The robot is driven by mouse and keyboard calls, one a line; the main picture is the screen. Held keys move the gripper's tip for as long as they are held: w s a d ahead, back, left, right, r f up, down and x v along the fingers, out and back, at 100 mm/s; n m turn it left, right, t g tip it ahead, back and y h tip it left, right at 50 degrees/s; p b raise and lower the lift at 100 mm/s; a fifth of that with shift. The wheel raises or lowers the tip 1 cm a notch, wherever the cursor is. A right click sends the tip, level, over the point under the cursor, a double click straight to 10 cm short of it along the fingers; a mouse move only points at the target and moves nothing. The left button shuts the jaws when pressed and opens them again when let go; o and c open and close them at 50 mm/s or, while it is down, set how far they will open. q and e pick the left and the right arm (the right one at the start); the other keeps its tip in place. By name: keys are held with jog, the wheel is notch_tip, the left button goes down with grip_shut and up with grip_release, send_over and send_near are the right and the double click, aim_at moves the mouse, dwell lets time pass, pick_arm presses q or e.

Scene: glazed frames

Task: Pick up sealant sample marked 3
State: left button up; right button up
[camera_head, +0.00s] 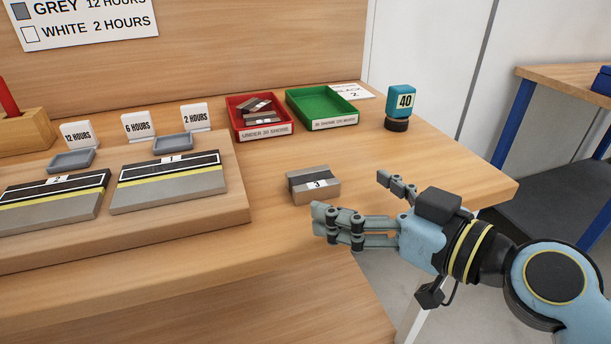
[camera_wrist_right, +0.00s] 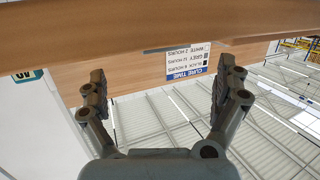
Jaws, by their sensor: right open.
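The sealant sample marked 3 (camera_head: 312,184) is a small grey block with a dark band and a white label. It lies alone on the wooden bench, right of the raised board. My right gripper (camera_head: 348,205) is open and empty just in front and to the right of the sample, apart from it. In the right wrist view its two fingers (camera_wrist_right: 163,95) stand wide apart with nothing between them. The sample does not show in that view. My left gripper is not in view.
A red tray (camera_head: 264,133) holding grey blocks and an empty green tray (camera_head: 333,124) stand behind the sample. A teal device reading 40 (camera_head: 400,103) stands at the back right. A raised board (camera_head: 232,206) carries two striped panels on the left. The bench's right edge is close.

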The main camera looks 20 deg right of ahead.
aim_at(316, 179)
jog(key=x, duration=0.3)
jog(key=shift+r, duration=0.1)
jog(key=p+x, duration=0.1)
jog(key=x, duration=0.3)
jog(key=shift+w+a, duration=0.1)
jog(key=shift+w, duration=0.25)
jog(key=c, duration=0.6)
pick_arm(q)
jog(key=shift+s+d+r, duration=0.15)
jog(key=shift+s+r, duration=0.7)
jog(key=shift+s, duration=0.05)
pick_arm(e)
jog(key=c, duration=0.9)
pick_arm(q)
jog(key=shift+p, duration=0.3)
pick_arm(e)
jog(key=shift+o, duration=0.2)
